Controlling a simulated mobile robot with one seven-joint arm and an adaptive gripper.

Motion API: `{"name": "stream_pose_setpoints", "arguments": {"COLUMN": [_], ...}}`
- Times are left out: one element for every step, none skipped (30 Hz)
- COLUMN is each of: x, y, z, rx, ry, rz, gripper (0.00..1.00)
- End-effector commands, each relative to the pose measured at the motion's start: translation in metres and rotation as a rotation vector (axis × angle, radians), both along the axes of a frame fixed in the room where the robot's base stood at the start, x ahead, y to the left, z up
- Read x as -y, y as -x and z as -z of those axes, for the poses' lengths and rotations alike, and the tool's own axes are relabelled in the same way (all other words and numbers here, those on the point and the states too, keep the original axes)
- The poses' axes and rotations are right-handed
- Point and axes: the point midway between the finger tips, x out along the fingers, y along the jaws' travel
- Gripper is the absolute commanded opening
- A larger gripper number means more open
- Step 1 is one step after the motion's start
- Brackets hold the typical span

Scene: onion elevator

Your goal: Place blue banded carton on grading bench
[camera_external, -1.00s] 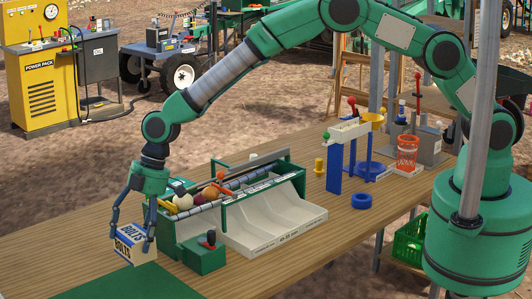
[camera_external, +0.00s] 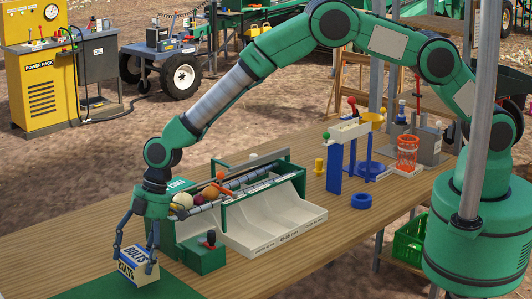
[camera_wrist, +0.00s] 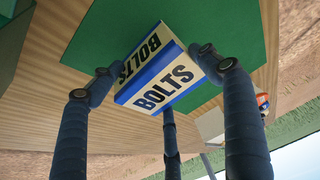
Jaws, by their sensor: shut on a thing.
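The blue banded carton (camera_external: 138,266) is a cream box with a blue band and the word BOLTS. It also shows in the wrist view (camera_wrist: 168,88). My gripper (camera_external: 137,252) is shut on it from above, with its dark fingers on either side of the box. The carton is low over the near end of the wooden grading bench (camera_external: 60,243), by the edge of a green mat (camera_external: 135,288). I cannot tell whether its underside touches the surface. In the wrist view the green mat (camera_wrist: 225,30) lies behind the carton.
A green and white sorting rack (camera_external: 275,228) with several round onions stands just right of the gripper. A small green box with a lever (camera_external: 207,255) is close by. A blue ring (camera_external: 361,201) and a blue stand (camera_external: 335,165) are farther right. The bench's left part is bare.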

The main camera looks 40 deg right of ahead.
Motion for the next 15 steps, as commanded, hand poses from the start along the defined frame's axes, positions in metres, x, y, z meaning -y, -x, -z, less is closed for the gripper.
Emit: {"name": "stream_pose_setpoints", "arguments": {"x": [0.000,0.000,0.000,0.000,0.000,0.000,0.000,0.000,0.000,0.000,0.000,0.000,0.000,0.000,0.000], "y": [0.000,0.000,0.000,0.000,0.000,0.000,0.000,0.000,0.000,0.000,0.000,0.000,0.000,0.000,0.000], "z": [0.005,0.008,0.013,0.017,0.020,0.025,0.027,0.029,0.031,0.032,0.032,0.033,0.033,0.033,0.033], "rx": [-0.001,-0.001,-0.001,-0.001,0.000,0.000,0.000,0.000,0.001,0.001,0.001,0.001,0.001,0.001,0.001], "ry": [0.001,0.001,0.001,0.000,0.001,0.000,0.000,0.000,0.000,-0.001,-0.001,-0.001,-0.001,-0.001,-0.001], "rz": [0.001,0.001,0.001,0.001,0.001,0.000,0.000,0.000,0.000,0.000,0.000,0.000,0.000,0.000,0.000], "gripper": [0.40,0.40,0.40,0.40,0.40,0.40,0.40,0.40,0.40,0.40,0.40,0.40,0.40,0.40,0.40]}}
